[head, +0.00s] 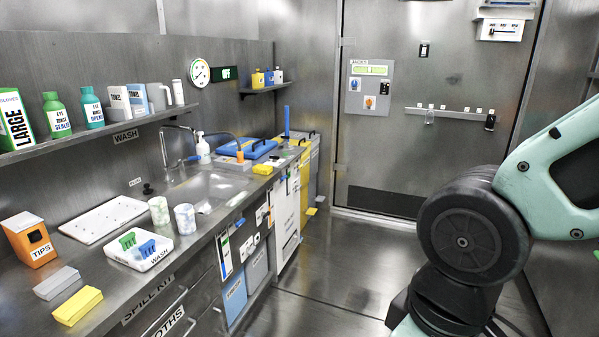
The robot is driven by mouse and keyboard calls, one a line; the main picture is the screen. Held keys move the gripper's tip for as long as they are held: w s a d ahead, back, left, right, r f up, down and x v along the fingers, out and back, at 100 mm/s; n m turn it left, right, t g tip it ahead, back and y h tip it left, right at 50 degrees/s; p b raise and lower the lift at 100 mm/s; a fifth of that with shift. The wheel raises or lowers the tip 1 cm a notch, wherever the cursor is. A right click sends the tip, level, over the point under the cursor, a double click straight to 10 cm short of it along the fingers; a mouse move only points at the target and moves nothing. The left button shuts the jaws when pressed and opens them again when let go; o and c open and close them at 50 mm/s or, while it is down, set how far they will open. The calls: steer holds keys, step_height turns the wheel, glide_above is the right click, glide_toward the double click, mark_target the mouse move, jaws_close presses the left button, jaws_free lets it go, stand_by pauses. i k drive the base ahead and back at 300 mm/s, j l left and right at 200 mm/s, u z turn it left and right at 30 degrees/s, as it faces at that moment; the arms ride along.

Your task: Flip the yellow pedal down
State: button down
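A small yellow pedal (311,211) sticks out near the floor at the foot of a yellow bin (304,192), at the far end of the counter. It is small in the head view, and its exact tilt is hard to tell. My gripper is not in view; only links of my arm show at the right.
The steel counter (110,262) with a sink (205,187) runs along the left. Cabinet fronts and a white panel (286,222) line its front before the yellow bin. The floor (335,262) in the middle is clear. A closed door (385,150) stands at the back.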

mark_target(311, 211)
steer(key=i+z, duration=0.2)
steer(key=i, duration=1.9)
steer(key=i+u, duration=0.1)
steer(key=i, duration=0.6)
steer(key=i+l, duration=0.15)
steer(key=i, duration=0.5)
steer(key=i+l+u, duration=0.15)
steer(key=i, duration=0.55)
steer(key=i+l+u, duration=0.2)
steer(key=i, duration=0.3)
steer(key=j, duration=0.1)
